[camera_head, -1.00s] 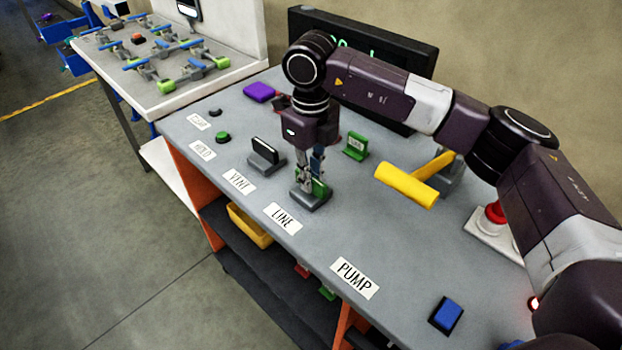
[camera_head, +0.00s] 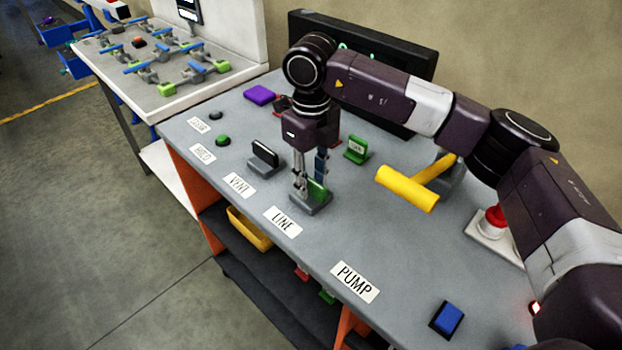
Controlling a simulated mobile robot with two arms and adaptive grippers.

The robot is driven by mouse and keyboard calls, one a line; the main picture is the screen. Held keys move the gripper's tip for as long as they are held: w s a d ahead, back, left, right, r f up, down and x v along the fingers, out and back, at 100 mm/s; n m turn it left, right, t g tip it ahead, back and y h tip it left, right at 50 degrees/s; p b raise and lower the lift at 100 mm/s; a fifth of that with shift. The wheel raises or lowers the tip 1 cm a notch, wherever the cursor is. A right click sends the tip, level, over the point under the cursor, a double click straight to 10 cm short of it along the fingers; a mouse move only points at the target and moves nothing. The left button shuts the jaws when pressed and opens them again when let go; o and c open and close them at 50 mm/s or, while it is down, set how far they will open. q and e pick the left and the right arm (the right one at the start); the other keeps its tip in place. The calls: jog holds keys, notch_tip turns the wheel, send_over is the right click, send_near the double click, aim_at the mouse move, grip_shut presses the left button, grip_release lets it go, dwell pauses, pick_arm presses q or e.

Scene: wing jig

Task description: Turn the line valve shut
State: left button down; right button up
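The line valve is a green upright handle (camera_head: 317,191) on a grey base (camera_head: 311,206), behind the LINE label (camera_head: 283,221). My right gripper (camera_head: 309,184) points straight down over it with its fingers spread. The fingers stand on either side of the handle, close to it. The fingers hide part of the handle, so its exact angle is hard to tell. My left gripper is not in view.
A vent valve with a black handle (camera_head: 265,153) stands left of the line valve. A green-handled block (camera_head: 356,149) and a yellow T-shaped lever (camera_head: 407,187) are to the right. A red button (camera_head: 495,216) and blue button (camera_head: 447,317) sit farther right.

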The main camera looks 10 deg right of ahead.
aim_at(311, 180)
notch_tip(311, 180, up, 12)
dwell(0.4)
jog(key=shift+f, duration=0.1)
